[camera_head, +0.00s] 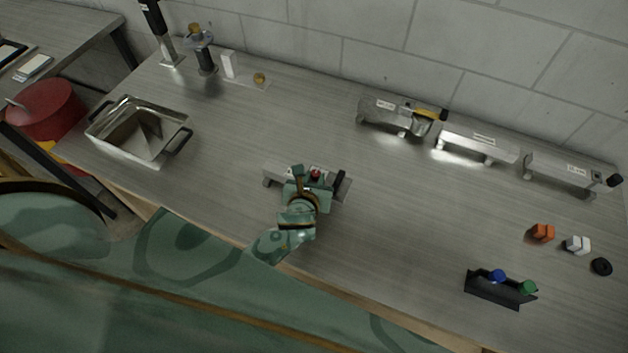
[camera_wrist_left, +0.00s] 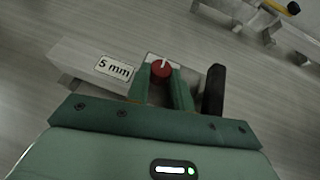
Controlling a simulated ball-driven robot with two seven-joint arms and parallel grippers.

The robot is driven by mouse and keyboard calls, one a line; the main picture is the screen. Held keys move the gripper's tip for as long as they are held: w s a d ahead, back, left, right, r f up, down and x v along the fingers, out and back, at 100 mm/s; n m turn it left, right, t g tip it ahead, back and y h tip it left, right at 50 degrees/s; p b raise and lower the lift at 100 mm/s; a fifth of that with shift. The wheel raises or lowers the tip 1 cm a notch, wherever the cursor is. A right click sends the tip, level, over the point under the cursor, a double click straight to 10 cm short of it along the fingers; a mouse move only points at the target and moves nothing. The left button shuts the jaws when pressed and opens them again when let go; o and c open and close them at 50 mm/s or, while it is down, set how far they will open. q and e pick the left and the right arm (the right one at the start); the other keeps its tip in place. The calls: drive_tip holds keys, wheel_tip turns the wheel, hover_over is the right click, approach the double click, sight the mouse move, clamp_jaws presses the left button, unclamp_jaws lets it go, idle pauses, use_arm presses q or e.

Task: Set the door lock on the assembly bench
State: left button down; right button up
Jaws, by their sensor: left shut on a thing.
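My left gripper (camera_head: 307,182) is over a low silver metal block (camera_head: 276,173) near the middle of the bench (camera_head: 230,210). In the left wrist view, the block (camera_wrist_left: 78,70) carries a "5 mm" label, and a black handle (camera_wrist_left: 213,88) stands at its right end. My fingers (camera_wrist_left: 161,82) are shut on a small red knob (camera_wrist_left: 161,70) with a white mark, set at a pale plate on the block. The knob also shows in the head view (camera_head: 316,174). I cannot tell which thing is the door lock. My right gripper is not in view.
Several labelled metal units (camera_head: 478,143) stand along the wall. A metal tray (camera_head: 122,148) is at the left. Orange (camera_head: 541,233) and white (camera_head: 577,245) blocks, a black ring (camera_head: 601,267) and a black holder (camera_head: 490,289) are at the right. The bench between is clear.

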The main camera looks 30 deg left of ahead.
use_arm(q)
drive_tip(key=shift+r, duration=0.15)
drive_tip(key=c, duration=1.2)
unclamp_jaws()
drive_tip(key=shift+c, duration=0.2)
drive_tip(key=shift+s+r, duration=0.1)
drive_tip(key=shift+s, duration=0.15)
drive_tip(key=p+v, duration=0.2)
drive_tip(key=v, duration=0.9)
drive_tip(key=shift+s, duration=0.25)
drive_tip(key=shift+r, duration=0.1)
